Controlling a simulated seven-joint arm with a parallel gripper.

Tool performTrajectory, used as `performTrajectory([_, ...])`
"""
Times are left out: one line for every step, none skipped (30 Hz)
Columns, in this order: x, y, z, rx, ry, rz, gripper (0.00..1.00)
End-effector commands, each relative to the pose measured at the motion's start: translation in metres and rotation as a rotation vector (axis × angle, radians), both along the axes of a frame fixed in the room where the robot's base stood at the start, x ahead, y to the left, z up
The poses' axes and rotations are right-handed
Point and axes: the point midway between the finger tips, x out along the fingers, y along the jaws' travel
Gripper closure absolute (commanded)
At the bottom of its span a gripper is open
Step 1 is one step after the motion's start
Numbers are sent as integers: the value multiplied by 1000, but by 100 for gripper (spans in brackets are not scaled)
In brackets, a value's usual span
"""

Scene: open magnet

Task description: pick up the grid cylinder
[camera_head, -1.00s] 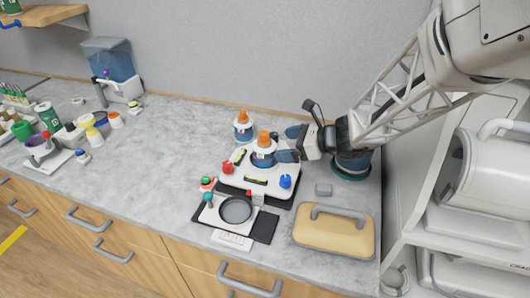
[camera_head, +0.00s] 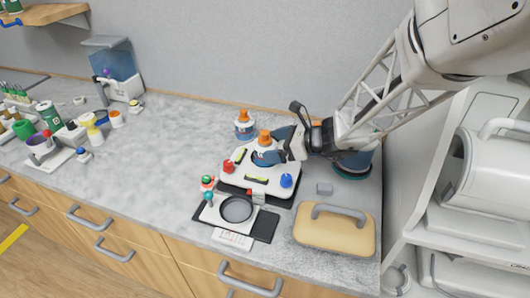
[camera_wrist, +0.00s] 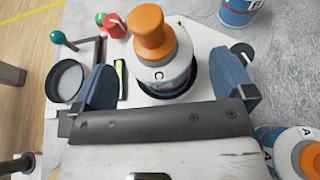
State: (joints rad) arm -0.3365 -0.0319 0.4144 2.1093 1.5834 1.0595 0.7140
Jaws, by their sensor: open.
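A white cylinder with an orange knob and the letter C (camera_head: 264,153), apparently the grid cylinder, stands upright in a round opening of a white device (camera_head: 236,178). In the wrist view the cylinder (camera_wrist: 160,66) is between my two blue finger pads. My gripper (camera_wrist: 168,88) is open, with one pad left and one pad right of the cylinder and a visible gap on each side. In the head view my gripper (camera_head: 277,146) reaches in from the right, and one finger partly covers the cylinder.
Similar orange-topped cylinders stand behind the device (camera_head: 244,130) and, lettered A, at the wrist view's lower right (camera_wrist: 294,150). Red (camera_head: 228,166) and blue (camera_head: 286,181) knobs sit on the device. A tan handled block (camera_head: 330,238) lies at the front right.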

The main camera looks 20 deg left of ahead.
Motion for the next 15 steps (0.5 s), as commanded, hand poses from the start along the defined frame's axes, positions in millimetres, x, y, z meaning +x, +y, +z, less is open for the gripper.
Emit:
performTrajectory([-1,5,-2,0,1,2,0])
performTrajectory([-1,8,-3,0,1,2,0])
performTrajectory([-1,12,-4,0,1,3,0])
performTrajectory([-1,15,-5,0,1,3,0])
performTrajectory([-1,18,-7,0,1,3,0])
performTrajectory([-1,22,-8,0,2,1,0])
performTrajectory([-1,24,-9,0,1,1,0])
performTrajectory([-1,27,-11,0,2,1,0])
performTrajectory([-1,29,-12,-1,2,1,0])
performTrajectory([-1,31,-13,-1,2,1,0])
performTrajectory([-1,33,-13,-1,1,2,0])
performTrajectory([-1,34,-14,0,0,1,0])
performTrajectory([-1,35,-14,0,0,1,0])
performTrajectory([-1,35,-14,0,0,1,0])
performTrajectory([-1,36,-14,0,0,0,0])
